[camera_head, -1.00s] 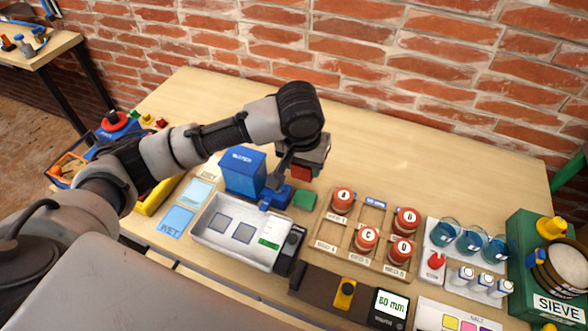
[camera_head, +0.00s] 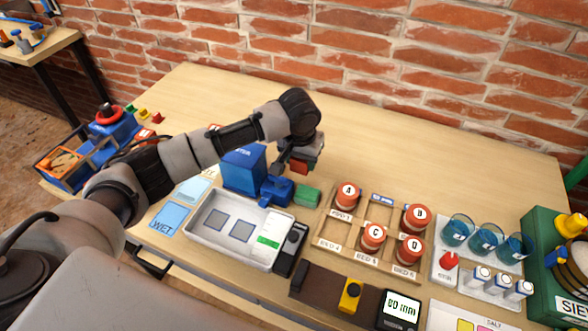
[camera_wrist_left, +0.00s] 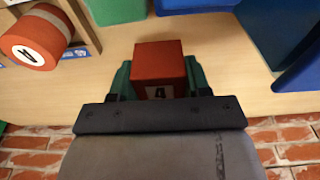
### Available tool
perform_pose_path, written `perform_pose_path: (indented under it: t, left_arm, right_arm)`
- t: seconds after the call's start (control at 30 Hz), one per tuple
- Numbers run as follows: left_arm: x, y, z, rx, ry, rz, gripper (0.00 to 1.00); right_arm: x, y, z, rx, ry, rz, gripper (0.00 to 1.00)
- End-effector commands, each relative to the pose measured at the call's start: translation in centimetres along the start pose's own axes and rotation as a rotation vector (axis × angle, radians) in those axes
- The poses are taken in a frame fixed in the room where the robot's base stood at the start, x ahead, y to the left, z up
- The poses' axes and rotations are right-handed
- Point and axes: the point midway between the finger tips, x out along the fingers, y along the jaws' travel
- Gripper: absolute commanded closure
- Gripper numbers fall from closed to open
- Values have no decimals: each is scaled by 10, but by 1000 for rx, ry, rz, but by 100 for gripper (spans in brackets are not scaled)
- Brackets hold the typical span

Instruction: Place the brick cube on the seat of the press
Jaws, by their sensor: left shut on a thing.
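My left gripper (camera_head: 300,163) is shut on the red brick cube (camera_wrist_left: 160,65) and holds it above the table, behind the green block. In the left wrist view the cube sits between two green fingers, and a dark mark on a pale label shows on it, partly hidden by the gripper's dark bar. In the head view only a small red part of the cube shows under the gripper. A blue machine with a red wheel (camera_head: 108,113), which looks like the press, stands at the table's left end. My right gripper is not in view.
A blue tank (camera_head: 243,168) and green block (camera_head: 307,196) stand near the gripper. The table's back strip by the brick wall is clear.

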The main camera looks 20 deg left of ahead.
Motion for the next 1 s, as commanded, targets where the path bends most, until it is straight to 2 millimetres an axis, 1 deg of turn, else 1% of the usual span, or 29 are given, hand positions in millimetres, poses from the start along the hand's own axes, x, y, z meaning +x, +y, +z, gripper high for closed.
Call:
perform_pose_path:
  t: [0.03, 0.07, 0.2, 0.27, 0.4, 0.5, 0.9, 0.93, 1.0]
  left_arm:
    - [3, -8, 2, -1, 0, -1, 80]
    - [6, -12, 4, 0, 0, -1, 80]
    - [12, -19, 7, 1, 1, 2, 80]
    - [17, -20, 8, 1, 0, 1, 80]
    - [39, -20, 12, 1, -2, 0, 80]
    - [48, -19, 13, 1, 0, 1, 80]
    - [54, -19, 13, 1, 1, 2, 80]
    - [54, -19, 13, 1, 1, 2, 48]
    - [54, -19, 13, 1, 1, 2, 37]
  right_arm:
    - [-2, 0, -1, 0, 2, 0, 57]
    - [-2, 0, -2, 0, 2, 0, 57]
    - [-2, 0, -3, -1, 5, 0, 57]
    - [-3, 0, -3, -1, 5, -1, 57]
    - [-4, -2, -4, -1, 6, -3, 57]
    - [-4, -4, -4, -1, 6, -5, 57]
    - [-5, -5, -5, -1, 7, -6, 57]
    - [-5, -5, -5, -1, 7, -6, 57]
    - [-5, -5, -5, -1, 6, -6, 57]
